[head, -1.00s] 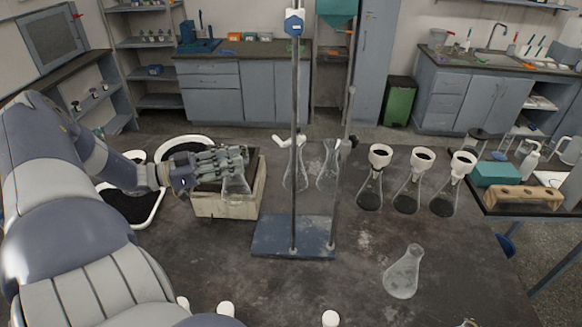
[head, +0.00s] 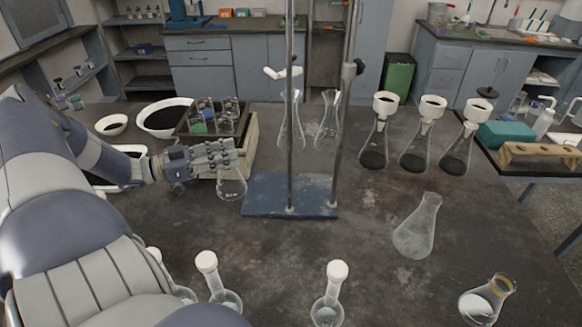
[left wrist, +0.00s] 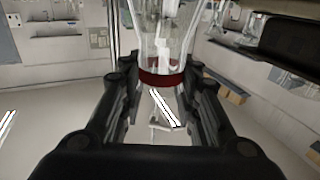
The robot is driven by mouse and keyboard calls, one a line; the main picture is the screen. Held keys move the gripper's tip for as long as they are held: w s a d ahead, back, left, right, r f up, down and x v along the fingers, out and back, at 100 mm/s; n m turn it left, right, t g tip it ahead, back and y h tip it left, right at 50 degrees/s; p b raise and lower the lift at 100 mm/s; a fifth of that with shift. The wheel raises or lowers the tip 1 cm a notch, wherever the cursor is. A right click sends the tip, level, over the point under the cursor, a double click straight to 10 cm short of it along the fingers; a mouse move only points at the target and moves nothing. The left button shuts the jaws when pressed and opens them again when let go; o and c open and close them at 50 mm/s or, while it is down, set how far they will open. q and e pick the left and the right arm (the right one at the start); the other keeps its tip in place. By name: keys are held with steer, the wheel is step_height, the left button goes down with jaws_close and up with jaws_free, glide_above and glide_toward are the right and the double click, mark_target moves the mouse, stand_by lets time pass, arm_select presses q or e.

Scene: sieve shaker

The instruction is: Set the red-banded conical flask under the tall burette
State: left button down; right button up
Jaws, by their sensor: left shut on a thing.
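My left gripper (head: 222,158) is shut on a clear conical flask (head: 231,187). In the left wrist view the flask (left wrist: 163,45) shows a dark red band (left wrist: 162,79) between the fingers. In the head view the flask hangs upright at the left edge of a blue stand base (head: 265,196); I cannot tell if it touches the table. Two tall rods (head: 289,130) rise from the base and leave the top of the picture. A white clamp (head: 283,73) sits on the left rod. I cannot make out the burette tube itself. My right gripper is not in view.
A crate of bottles (head: 252,140) stands behind my left gripper. Two clear flasks (head: 327,125) stand behind the base. Flasks with funnels (head: 419,150) stand at right, a frosted flask (head: 416,230) nearer. White-stoppered flasks (head: 328,308) and a yellow-rimmed flask (head: 484,303) are in front.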

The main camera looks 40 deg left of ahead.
arm_select(q)
steer(key=shift+w+f+b, duration=0.15)
steer(key=shift+f+b, duration=0.15)
steer(key=shift+f, duration=0.4)
steer(key=f+b+x, duration=0.3)
steer(key=x, duration=1.4)
steer(key=shift+w+d+f+b, duration=0.2)
steer(key=shift+w+d+b, duration=0.05)
steer(key=shift+w+b, duration=0.05)
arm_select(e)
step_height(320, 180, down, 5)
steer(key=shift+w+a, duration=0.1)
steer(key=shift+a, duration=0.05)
arm_select(q)
steer(key=c, duration=1.2)
jaws_free()
steer(key=shift+f, duration=0.1)
